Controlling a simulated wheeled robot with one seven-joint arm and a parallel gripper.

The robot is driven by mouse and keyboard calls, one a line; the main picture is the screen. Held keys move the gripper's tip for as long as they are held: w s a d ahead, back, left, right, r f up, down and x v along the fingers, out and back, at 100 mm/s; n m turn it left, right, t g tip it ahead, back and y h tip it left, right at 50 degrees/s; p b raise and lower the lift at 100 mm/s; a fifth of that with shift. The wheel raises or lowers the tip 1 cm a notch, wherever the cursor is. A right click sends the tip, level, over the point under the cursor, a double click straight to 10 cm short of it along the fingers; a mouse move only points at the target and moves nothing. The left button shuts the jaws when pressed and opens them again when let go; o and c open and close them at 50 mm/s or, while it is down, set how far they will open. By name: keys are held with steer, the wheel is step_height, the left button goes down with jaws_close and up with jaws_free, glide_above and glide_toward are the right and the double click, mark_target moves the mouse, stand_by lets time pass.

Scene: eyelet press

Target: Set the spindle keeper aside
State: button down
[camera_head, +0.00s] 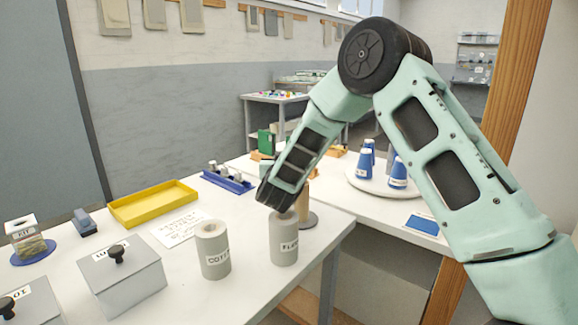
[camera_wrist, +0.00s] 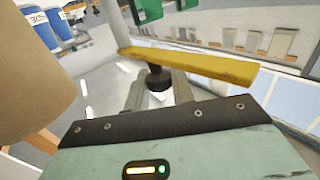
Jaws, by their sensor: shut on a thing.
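In the wrist view my gripper (camera_wrist: 159,86) is shut on the black knob of a long yellow bar (camera_wrist: 205,66), which I take to be the spindle keeper. The bar lies across the view beyond the fingers. Its left end appears against a pale upright post (camera_wrist: 117,22); I cannot tell whether they touch. In the head view my forearm hides the gripper and the bar.
A tan cylinder (camera_wrist: 30,75) stands close on the left in the wrist view. Grey labelled cylinders (camera_head: 213,250) (camera_head: 284,240) stand near the table's front edge. A yellow tray (camera_head: 152,204) is empty. Blue cones stand on a white round plate (camera_head: 377,185).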

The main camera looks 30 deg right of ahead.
steer(key=shift+w+a+m+g+h, duration=0.1)
steer(key=shift+w+m+g+h, duration=0.15)
steer(key=shift+m+g+h, duration=0.45)
steer(key=shift+w+a+m+g+h, duration=0.1)
steer(key=shift+w+m+g+h, duration=0.15)
steer(key=shift+m+g+h, duration=0.4)
steer(key=shift+h, duration=0.35)
steer(key=c, duration=1.2)
jaws_free()
steer(key=shift+d, duration=0.1)
steer(key=shift+c, duration=0.2)
steer(key=b+v, duration=0.1)
steer(key=v, duration=1.1)
steer(key=shift+b, duration=0.3)
steer(key=shift+f, duration=0.15)
